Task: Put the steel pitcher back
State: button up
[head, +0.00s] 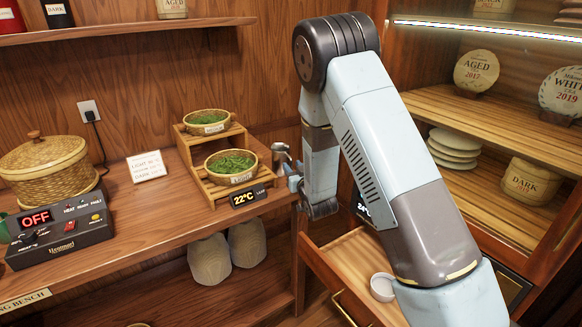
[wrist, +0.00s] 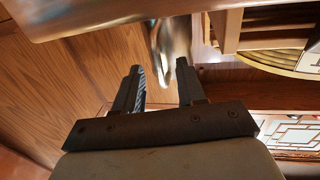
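The steel pitcher (head: 280,156) stands at the right end of the wooden bench, beside the tiered stand, partly hidden behind my wrist. My gripper (head: 294,180) is close to it, at the bench's right edge; its fingers are hard to make out in the head view. In the wrist view, my gripper (wrist: 159,70) has its two dark fingers apart. A shiny curved metal piece, apparently the pitcher (wrist: 163,42), shows just beyond and partly between the fingertips. I see clear space on the right finger's side; contact with the left finger cannot be told.
The tiered stand (head: 208,186) holds two baskets of green leaves, with a 22°C display (head: 248,197) in front. An open drawer (head: 352,243) with a small white cup (head: 382,287) lies below my arm. A shelf cabinet (head: 490,122) holds tea cakes at right.

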jog(key=v, duration=1)
jog(key=s+d+r+m+g+h, duration=0.2)
jog(key=d+r, duration=0.4)
jog(key=r, duration=0.2)
jog(key=s+d+r+m+g+h, duration=0.1)
jog(key=s+d+r+g+h, duration=0.15)
jog(key=d+r, duration=0.5)
jog(key=s+d+r+g, duration=0.2)
jog(key=s+r, duration=0.1)
jog(key=s, duration=0.6)
jog(key=s+d+r+m+g+h, duration=0.1)
jog(key=s+r, duration=0.3)
jog(key=s, duration=0.6)
jog(key=s+d+r+g+h, duration=0.1)
jog(key=s+d+r+g, duration=0.2)
jog(key=s, duration=0.6)
jog(key=shift+s+d+r+g, duration=0.25)
jog(key=shift+s+d+g, duration=0.1)
jog(key=shift+d, duration=0.15)
jog(key=shift+c, duration=0.5)
